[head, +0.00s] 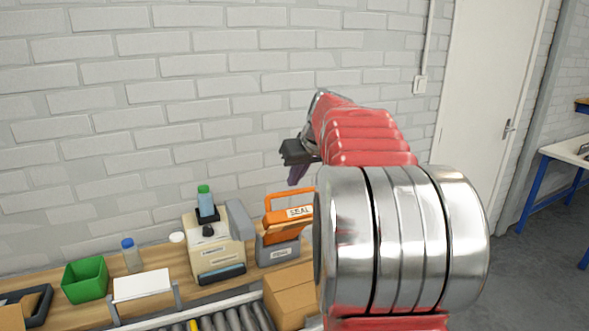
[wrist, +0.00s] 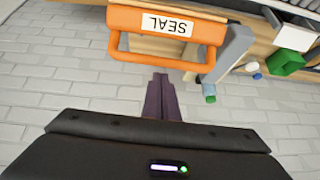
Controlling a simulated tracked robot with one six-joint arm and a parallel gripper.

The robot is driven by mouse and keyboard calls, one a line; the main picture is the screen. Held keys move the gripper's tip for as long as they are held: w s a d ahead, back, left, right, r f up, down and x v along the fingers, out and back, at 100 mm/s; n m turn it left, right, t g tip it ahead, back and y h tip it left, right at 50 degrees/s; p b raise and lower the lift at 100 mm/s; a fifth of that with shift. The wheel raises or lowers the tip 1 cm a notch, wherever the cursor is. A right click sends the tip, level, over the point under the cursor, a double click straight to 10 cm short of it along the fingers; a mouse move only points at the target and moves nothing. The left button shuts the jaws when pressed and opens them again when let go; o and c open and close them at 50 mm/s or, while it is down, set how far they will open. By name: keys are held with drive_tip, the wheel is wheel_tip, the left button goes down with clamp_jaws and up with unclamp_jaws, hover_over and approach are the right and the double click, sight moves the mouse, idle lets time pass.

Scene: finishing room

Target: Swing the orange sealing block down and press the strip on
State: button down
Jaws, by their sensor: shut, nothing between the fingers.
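The orange sealing block (head: 286,228), with a white SEAL label and an orange loop handle, stands raised on a grey base (head: 277,251) on the wooden bench. The block also shows upside down at the top of the wrist view (wrist: 125,20), with its handle bar just beyond my fingertips. My gripper (head: 296,181) has dark purple fingers, shut and empty. They point down above the handle, seemingly apart from it. The fingers also show in the wrist view (wrist: 160,80). My arm hides the area right of the block. I cannot make out the strip.
A beige dispenser (head: 212,255) with a grey arm stands left of the block. A cardboard box (head: 291,294) sits in front, beside the rollers (head: 233,319). A green bin (head: 85,279) and a bottle (head: 131,256) are further left. A brick wall is behind.

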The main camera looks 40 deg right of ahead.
drive_tip(key=shift+s+f, duration=0.25)
